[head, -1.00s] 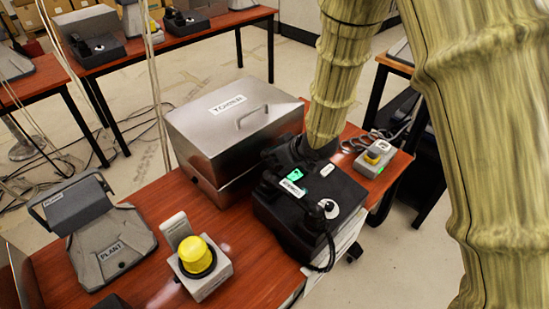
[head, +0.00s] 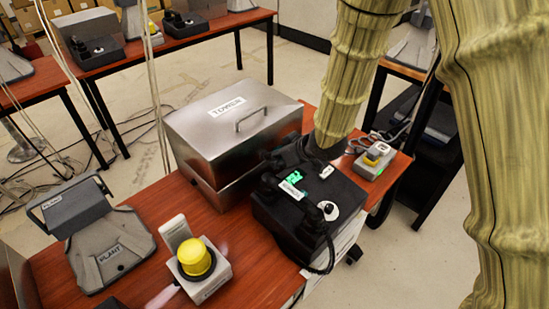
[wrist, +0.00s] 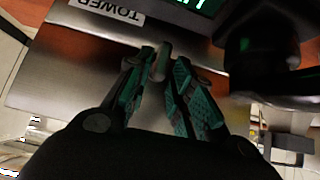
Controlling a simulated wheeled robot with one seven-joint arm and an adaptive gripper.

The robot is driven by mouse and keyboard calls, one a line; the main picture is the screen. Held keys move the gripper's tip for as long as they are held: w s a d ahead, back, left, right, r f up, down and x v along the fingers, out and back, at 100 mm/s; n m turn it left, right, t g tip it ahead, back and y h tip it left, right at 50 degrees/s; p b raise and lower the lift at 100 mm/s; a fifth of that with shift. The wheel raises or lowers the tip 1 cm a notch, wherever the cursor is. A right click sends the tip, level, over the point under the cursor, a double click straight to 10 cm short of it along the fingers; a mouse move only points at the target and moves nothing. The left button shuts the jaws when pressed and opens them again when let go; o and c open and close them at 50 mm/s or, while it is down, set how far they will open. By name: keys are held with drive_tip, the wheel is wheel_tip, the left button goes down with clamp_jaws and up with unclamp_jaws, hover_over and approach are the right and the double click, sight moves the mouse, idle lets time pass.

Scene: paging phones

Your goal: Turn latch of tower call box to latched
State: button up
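The tower call box is a brushed metal case (head: 222,140) with a TOWER label and a lid handle. It stands on the red-brown table (head: 135,220). My gripper (wrist: 163,66) is at its right end, mostly hidden in the head view behind my arm and a black desk phone (head: 300,225). In the wrist view, the teal-padded fingers are apart on either side of a small grey upright piece (wrist: 162,60), perhaps the latch. I cannot tell whether they touch it. A TOWER label (wrist: 110,10) shows upside down at the top. The latch's position is not clear.
A PLANT unit (head: 110,250) and a yellow-button box (head: 198,265) stand front left. A small grey box with a yellow top (head: 375,158) stands right of the phone. Cords hang at the left. The black phone crowds the gripper.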

drive_tip(key=v, duration=0.9)
drive_tip(key=shift+d, duration=0.1)
